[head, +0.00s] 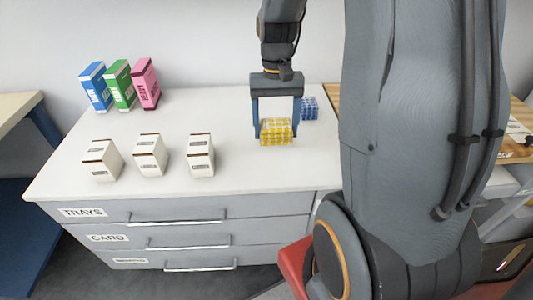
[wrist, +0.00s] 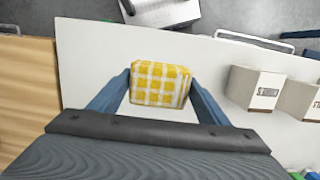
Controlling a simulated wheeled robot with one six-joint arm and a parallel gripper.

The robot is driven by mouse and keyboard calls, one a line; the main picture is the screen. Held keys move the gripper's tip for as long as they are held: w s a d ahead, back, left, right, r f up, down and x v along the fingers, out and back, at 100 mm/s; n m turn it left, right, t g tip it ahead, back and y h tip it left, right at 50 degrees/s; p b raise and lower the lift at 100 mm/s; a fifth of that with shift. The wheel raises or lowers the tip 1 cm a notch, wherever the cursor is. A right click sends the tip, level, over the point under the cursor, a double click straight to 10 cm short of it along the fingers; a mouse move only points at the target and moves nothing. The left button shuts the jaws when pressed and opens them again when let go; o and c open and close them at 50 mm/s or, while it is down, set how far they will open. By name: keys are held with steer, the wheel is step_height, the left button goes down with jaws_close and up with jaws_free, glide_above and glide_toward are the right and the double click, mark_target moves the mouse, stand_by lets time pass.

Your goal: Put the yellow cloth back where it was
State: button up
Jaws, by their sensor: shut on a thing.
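In the wrist view the cloth (wrist: 160,84) sits between the two fingertips of my gripper (wrist: 160,92). I cannot tell whether the cloth touches the counter. A blue checked cloth (head: 309,108) lies on the counter just behind and to the right of the yellow one.
Three white boxes (head: 150,155) stand in a row at the front left. Blue, green and pink boxes (head: 118,86) stand behind them. A wooden board (head: 515,150) is at the right. The counter (head: 215,110) is clear left of my gripper. Labelled drawers (head: 170,237) are below.

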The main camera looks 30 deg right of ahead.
steer(key=shift+w+a+f+p, duration=0.1)
steer(key=shift+f+p, duration=0.3)
steer(key=shift+f, duration=2.1)
steer(key=shift+w+f+p, duration=0.1)
steer(key=shift+f+p, duration=0.3)
steer(key=shift+f, duration=2.05)
steer(key=o, duration=1)
steer(key=shift+s, duration=0.1)
steer(key=r, duration=0.3)
steer(key=w+r+b, duration=0.1)
steer(key=r, duration=0.3)
steer(key=r+b, duration=0.1)
steer(key=r, duration=0.2)
steer(key=shift+w+d+r, duration=0.15)
steer(key=shift+w+d, duration=0.15)
steer(key=shift+d, duration=0.05)
steer(key=shift+r, duration=0.65)
steer(key=s+a+n, duration=0.1)
steer(key=s+a, duration=0.2)
steer(key=s+a+f+n+t, duration=0.1)
steer(key=s+a+n, duration=0.1)
steer(key=s+a, duration=0.1)
steer(key=s+a+n+t, duration=0.1)
steer(key=s+a, duration=0.2)
steer(key=a, duration=0.1)
steer(key=shift+s+f+n+h, duration=0.3)
steer(key=shift+f, duration=0.05)
